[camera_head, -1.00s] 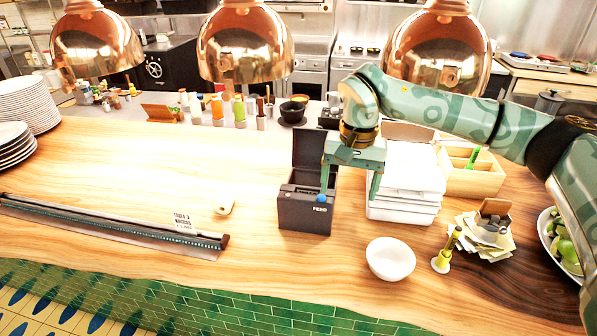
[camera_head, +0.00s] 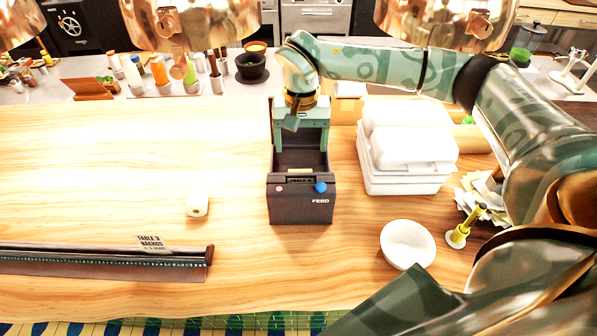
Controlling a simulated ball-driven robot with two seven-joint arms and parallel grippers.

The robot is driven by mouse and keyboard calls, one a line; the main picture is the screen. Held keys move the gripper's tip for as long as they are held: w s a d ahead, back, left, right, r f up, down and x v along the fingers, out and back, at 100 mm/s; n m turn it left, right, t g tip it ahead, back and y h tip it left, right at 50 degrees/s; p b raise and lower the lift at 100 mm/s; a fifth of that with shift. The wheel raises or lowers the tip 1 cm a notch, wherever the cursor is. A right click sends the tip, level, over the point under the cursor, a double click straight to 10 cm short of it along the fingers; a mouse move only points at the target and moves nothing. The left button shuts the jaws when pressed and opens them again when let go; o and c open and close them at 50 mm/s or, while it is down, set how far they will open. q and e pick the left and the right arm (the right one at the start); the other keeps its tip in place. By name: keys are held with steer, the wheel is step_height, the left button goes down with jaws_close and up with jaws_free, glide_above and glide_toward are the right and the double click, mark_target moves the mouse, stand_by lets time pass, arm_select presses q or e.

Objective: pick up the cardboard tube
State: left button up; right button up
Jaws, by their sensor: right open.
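The dark receipt printer (camera_head: 300,205) stands on the counter with its top open, its bay facing up. A small pale strip (camera_head: 300,171) shows inside the bay; I cannot tell if it is the cardboard tube. My right gripper (camera_head: 301,143) points down at the back of the bay, its jaws open and a finger towards each side. Nothing shows between the fingers. A short white paper roll (camera_head: 197,206) lies on the counter left of the printer, apart from the gripper. My left gripper is out of view.
White takeaway boxes (camera_head: 405,150) are stacked right of the printer. A ticket rail (camera_head: 105,262) lies along the front left. Copper lamps (camera_head: 190,25) hang above.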

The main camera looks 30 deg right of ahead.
mark_target(300, 170)
step_height(300, 170, down, 2)
steer(key=shift+w+f, duration=0.1)
steer(key=shift+f, duration=0.35)
steer(key=f, duration=0.5)
steer(key=shift+s+a, duration=0.2)
steer(key=shift+s, duration=0.05)
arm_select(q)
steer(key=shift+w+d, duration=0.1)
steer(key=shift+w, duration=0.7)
arm_select(e)
steer(key=shift+r, duration=0.1)
steer(key=c, duration=1.1)
